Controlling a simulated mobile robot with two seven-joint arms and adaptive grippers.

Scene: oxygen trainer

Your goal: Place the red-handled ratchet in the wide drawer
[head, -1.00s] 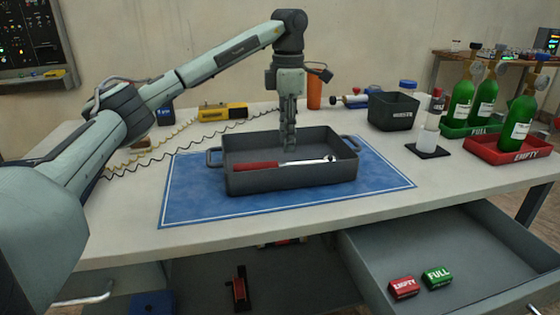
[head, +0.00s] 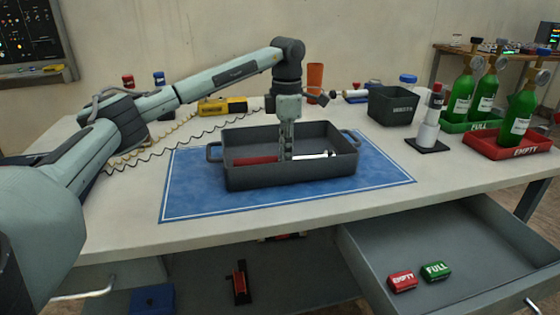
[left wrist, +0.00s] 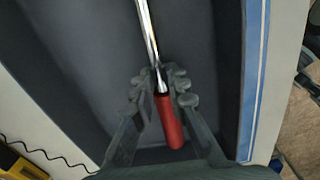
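The ratchet has a red handle (head: 255,160) and a shiny metal shaft, and lies in a dark grey tray (head: 290,179) on the blue mat. My left gripper (head: 287,157) points down into the tray, near where handle and shaft meet. In the left wrist view its fingers (left wrist: 161,82) stand on either side of the ratchet (left wrist: 168,120) and look open, with small gaps. Part of the shaft is hidden behind the fingers in the head view. A wide grey drawer (head: 450,245) stands open below the table at the right. My right gripper is out of view.
A red EMPTY block (head: 402,281) and a green FULL block (head: 436,271) lie in the drawer's front left. A waste bin (head: 391,107), a white bottle (head: 428,130) and green cylinders (head: 484,102) in trays stand at the table's right. The tray walls surround the ratchet.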

